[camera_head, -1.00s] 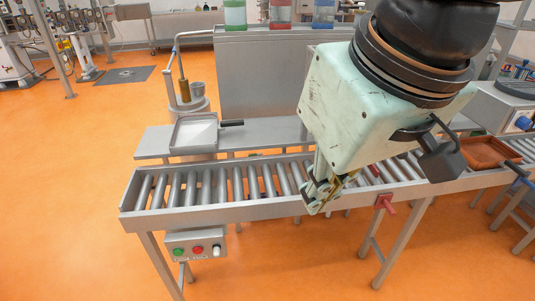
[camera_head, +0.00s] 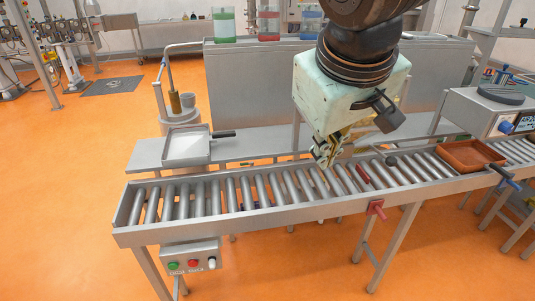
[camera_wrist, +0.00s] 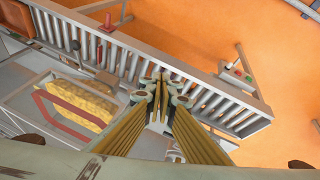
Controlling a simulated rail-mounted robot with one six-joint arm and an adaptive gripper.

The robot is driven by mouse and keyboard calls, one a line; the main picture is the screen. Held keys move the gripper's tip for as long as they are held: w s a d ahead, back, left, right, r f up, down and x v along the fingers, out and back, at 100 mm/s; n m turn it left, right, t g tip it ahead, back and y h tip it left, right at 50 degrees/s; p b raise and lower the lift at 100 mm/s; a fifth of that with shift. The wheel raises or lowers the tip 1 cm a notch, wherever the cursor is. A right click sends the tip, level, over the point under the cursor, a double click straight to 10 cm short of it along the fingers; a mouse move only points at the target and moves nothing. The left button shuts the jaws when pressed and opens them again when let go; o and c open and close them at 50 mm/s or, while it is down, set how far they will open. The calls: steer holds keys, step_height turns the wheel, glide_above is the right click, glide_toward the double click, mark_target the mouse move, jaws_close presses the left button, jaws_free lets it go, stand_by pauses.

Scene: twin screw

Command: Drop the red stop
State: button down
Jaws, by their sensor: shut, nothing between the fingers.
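The red stop shows as a short red bar (camera_head: 362,174) among the rollers, right of the conveyor's middle; I cannot tell whether it stands up or lies level. A red handle (camera_head: 376,208) sits on the conveyor's front rail just below it. In the wrist view the red bar (camera_wrist: 75,45) and the red handle (camera_wrist: 107,20) are small, at upper left. My gripper (camera_head: 325,158) is shut and empty, pointing down near the conveyor's back rail, left of the bar and apart from it.
The roller conveyor (camera_head: 190,219) crosses the scene, with a brown tray (camera_head: 470,155) at its right. A control box (camera_head: 190,257) hangs at front left. A grey pan (camera_head: 187,147) rests on the bench behind. A yellow mass with a red frame (camera_wrist: 50,105) shows in the wrist view.

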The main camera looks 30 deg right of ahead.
steer(key=w+d+n+h+p, duration=0.2)
steer(key=w+d+p, duration=0.2)
steer(key=w+d, duration=0.9)
steer(key=s+d+r+g+h+p, duration=0.1)
steer(key=s+d+r+p, duration=0.1)
steer(key=d+r+p, duration=0.45)
steer(key=s+d+r+h+p, duration=0.1)
steer(key=s+d+p, duration=0.2)
steer(key=d, duration=0.7)
steer(key=d+f+m+y+p, duration=0.1)
steer(key=d+f+p, duration=0.15)
steer(key=f, duration=0.45)
steer(key=d+f+y+p, duration=0.1)
steer(key=d+f+y, duration=0.1)
steer(key=d+f, duration=0.3)
steer(key=s+f+m+y+p, duration=0.2)
steer(key=s+f, duration=0.1)
steer(key=f, duration=0.6)
steer(key=s+f+m+y+p, duration=0.1)
steer(key=s+f, duration=0.3)
steer(key=f, duration=0.6)
steer(key=shift+s+m+y+p, duration=0.3)
steer(key=shift+m+y+p, duration=0.1)
steer(key=shift+p, duration=0.25)
steer(key=shift+d+f, duration=0.1)
steer(key=shift+f, duration=0.2)
